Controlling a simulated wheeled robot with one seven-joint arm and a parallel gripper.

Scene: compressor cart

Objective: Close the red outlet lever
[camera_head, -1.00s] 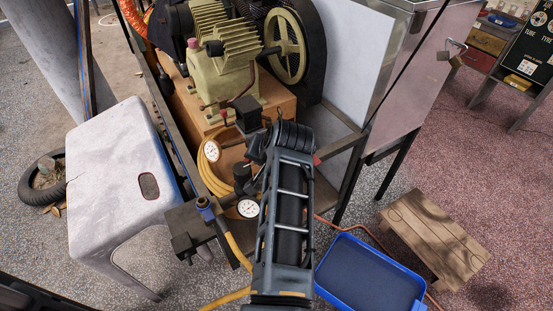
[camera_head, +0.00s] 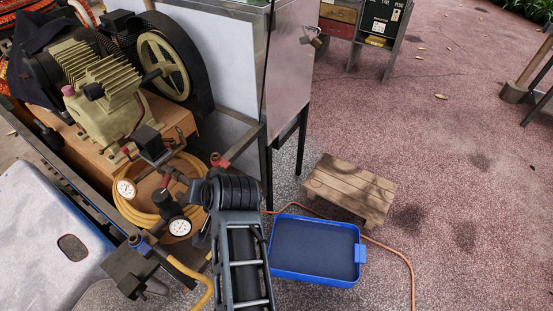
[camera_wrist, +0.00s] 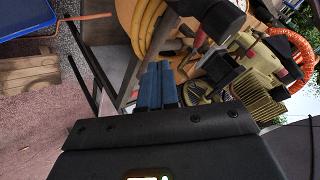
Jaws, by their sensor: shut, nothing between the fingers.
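Small red parts show on the cart's piping in the head view: one by the regulator and gauges (camera_head: 164,181), another on the cart's right rail (camera_head: 219,160). I cannot tell surely which is the red outlet lever, nor its angle. A red part also shows beyond my fingers in the wrist view (camera_wrist: 200,38). My gripper (camera_wrist: 160,68) is shut and empty, its fingers pointing toward the cart and piping. In the head view my forearm and wrist hide the fingertips and part of the cart's front right. I see no clear contact with a lever.
The compressor (camera_head: 105,95) stands on a wooden block behind the coiled yellow hose (camera_head: 133,212). A blue tray (camera_head: 362,254) and wooden step stool (camera_head: 350,188) lie right, by an orange hose (camera_head: 408,270). Paving further right is mostly open.

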